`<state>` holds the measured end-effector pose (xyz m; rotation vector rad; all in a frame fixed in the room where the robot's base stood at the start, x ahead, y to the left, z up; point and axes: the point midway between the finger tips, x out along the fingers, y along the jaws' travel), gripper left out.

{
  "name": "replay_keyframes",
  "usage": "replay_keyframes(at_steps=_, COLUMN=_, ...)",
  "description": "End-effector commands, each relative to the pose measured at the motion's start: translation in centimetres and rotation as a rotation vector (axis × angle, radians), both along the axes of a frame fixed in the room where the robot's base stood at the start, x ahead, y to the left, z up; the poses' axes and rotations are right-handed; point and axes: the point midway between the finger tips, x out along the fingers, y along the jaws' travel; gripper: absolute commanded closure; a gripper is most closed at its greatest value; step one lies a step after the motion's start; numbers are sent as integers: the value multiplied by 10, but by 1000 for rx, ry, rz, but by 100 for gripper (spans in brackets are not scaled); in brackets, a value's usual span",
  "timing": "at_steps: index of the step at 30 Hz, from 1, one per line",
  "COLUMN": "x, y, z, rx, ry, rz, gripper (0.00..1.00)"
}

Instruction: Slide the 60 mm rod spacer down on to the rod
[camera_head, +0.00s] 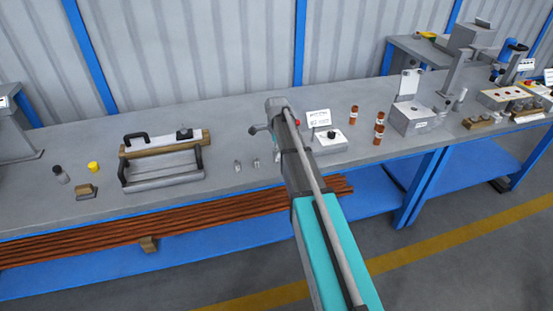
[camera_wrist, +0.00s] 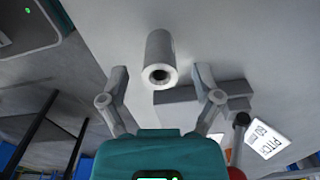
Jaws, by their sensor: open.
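A grey hollow cylinder (camera_wrist: 160,55), which looks like the rod spacer, shows in the wrist view with its dark bore facing the camera. My gripper (camera_wrist: 161,76) is open, with one finger to the left of the cylinder and one to the right. Clear gaps show on both sides, so neither finger appears to touch it. I cannot tell whether the cylinder stands on the bench or sits on a rod. No rod is clearly seen in the bore. In the head view my arm hides most of the gripper and the cylinder.
A white box with a dark knob (camera_head: 330,134) stands right of my arm; its label (camera_wrist: 267,138) reads PITCH 60 mm. Two small metal parts (camera_head: 237,166) (camera_head: 256,163) lie left of my arm. A black-handled frame (camera_head: 160,180) is further left. Orange-brown cylinders (camera_head: 378,134) stand right.

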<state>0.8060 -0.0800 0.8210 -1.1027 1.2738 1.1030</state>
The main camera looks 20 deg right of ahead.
Motion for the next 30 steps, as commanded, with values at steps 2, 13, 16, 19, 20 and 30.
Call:
replay_keyframes(at_steps=2, x=0, y=0, z=-10, rx=0, ry=0, rz=0, gripper=18)
replay_keyframes(at_steps=13, x=0, y=0, z=-29, rx=0, ry=0, rz=0, gripper=18)
replay_keyframes(at_steps=16, x=0, y=0, z=-29, rx=0, ry=0, rz=0, gripper=18)
replay_keyframes(at_steps=19, x=0, y=0, z=-28, rx=0, ry=0, rz=0, gripper=18)
replay_keyframes(at_steps=20, x=0, y=0, z=-28, rx=0, ry=0, rz=0, gripper=18)
replay_keyframes(at_steps=30, x=0, y=0, z=-28, rx=0, ry=0, rz=0, gripper=18)
